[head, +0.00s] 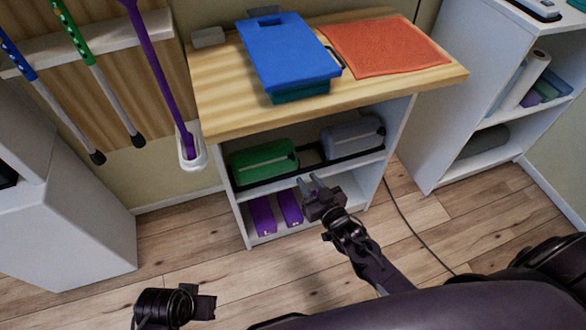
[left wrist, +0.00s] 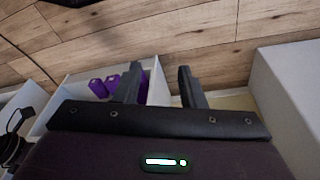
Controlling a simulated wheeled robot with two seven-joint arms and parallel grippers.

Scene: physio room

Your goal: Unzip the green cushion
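The green cushion (head: 264,160) lies on the upper shelf inside the wooden-topped unit, at the left end of a dark-edged tray. A thin line runs along it, but a zip pull is too small to make out. My right gripper (head: 314,185) is open and empty, in front of the shelf, to the right of and lower than the cushion. My left gripper (head: 208,302) is low at the front left, away from the cushion. The left wrist view shows its fingers (left wrist: 159,80) spread apart with nothing between them. The green cushion cannot be made out there.
A grey cushion (head: 352,137) sits on the same shelf at right. Purple blocks (head: 276,212) stand on the shelf below. A blue-lidded box (head: 288,52) and an orange towel (head: 385,47) lie on top. A cable (head: 412,228) crosses the floor. A white cabinet (head: 70,215) stands left.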

